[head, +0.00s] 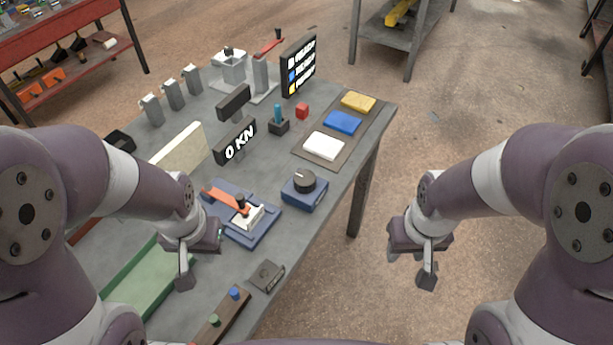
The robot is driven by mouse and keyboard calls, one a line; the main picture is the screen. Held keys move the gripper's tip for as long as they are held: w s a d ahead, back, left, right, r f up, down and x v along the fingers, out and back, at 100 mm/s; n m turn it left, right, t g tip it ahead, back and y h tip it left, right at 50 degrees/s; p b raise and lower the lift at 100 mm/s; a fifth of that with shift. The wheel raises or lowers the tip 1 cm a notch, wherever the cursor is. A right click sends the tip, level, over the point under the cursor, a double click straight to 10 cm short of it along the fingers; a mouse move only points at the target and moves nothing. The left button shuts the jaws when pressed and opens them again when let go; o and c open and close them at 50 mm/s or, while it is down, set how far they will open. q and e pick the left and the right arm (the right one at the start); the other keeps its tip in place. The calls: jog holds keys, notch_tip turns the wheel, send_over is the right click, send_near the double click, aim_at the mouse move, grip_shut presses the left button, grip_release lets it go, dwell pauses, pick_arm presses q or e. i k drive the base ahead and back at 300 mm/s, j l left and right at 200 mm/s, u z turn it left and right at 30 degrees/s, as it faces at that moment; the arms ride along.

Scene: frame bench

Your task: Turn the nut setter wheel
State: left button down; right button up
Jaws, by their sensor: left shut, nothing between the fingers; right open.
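A blue fixture (250,226) with an orange-red lever (222,197) and a white block lies left of the knob. My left gripper (185,282) is shut and empty, left of the fixture and apart from the knob. My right gripper (427,277) is open and empty, off the table's right side.
A mat (306,151) with white, blue and yellow pads lies at the back right. A black sign (299,67) and a grey press (262,75) stand at the back. A small dark box (266,276) and a wooden strip with pegs (221,318) lie at the front. A green tray (150,280) is at left.

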aim_at(305, 180)
jog(key=k+l+u, duration=0.1)
jog(key=l+u, duration=0.2)
jog(key=k+l+u, duration=0.1)
jog(key=l+u, duration=0.25)
jog(key=k+l+u, duration=0.1)
jog(key=u, duration=0.2)
jog(key=l, duration=0.1)
